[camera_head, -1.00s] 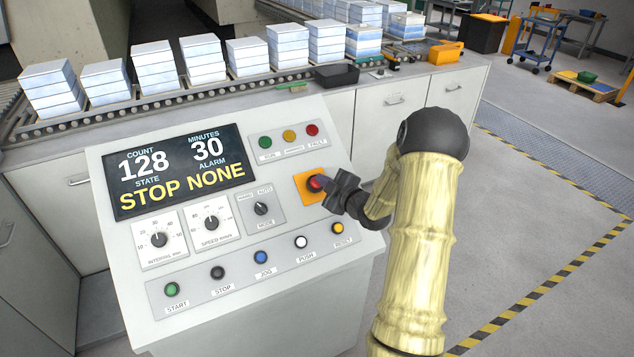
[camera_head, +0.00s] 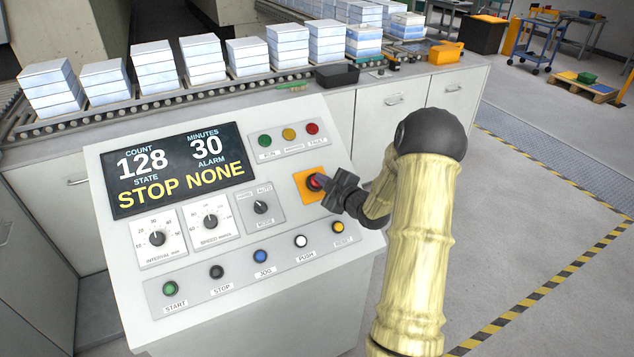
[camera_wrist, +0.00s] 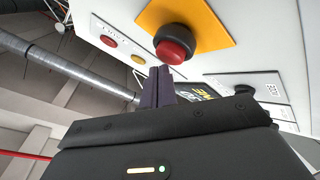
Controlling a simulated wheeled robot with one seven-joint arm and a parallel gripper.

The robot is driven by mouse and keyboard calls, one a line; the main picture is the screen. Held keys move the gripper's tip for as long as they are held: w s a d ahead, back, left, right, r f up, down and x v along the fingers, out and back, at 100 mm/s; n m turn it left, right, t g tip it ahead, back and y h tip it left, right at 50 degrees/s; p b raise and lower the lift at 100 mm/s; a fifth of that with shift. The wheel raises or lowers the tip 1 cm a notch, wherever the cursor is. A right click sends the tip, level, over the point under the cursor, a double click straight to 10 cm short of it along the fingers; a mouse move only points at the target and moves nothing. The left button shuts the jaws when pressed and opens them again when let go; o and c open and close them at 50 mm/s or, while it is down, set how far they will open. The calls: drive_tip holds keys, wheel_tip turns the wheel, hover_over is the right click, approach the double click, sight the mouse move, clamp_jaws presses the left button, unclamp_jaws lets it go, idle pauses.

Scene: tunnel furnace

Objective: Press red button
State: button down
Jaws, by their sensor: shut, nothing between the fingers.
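The red button (camera_head: 316,182) is a round red mushroom head on an orange square plate (camera_head: 305,191), at the right side of the sloped control panel (camera_head: 130,260). In the wrist view the red button (camera_wrist: 174,44) stands out from its orange plate (camera_wrist: 213,22). My gripper (camera_head: 325,184) is shut and empty. Its fingertips (camera_wrist: 160,70) lie close to the button's edge in the wrist view. I cannot tell whether they touch it. The display (camera_head: 180,168) reads STOP, ALARM NONE, count 128, minutes 30.
A row of start (camera_head: 170,289), stop, jog, push and reset (camera_head: 338,227) buttons runs along the panel's lower part. A mode knob (camera_head: 260,207) sits left of the orange plate. Stacked pale blocks (camera_head: 198,60) stand on the roller conveyor behind. Open floor lies to the right.

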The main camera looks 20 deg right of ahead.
drive_tip(key=shift+w+f+b, duration=0.3)
drive_tip(key=shift+f+b, duration=0.15)
drive_tip(key=shift+b, duration=0.1)
idle(0.8)
drive_tip(key=shift+r, duration=0.1)
drive_tip(key=shift+s+r, duration=0.55)
drive_tip(key=shift+r, duration=0.2)
drive_tip(key=s+r+p, duration=0.1)
drive_tip(key=r, duration=0.1)
drive_tip(key=s+r+p, duration=0.1)
drive_tip(key=s+r, duration=0.1)
idle(0.5)
idle(0.6)
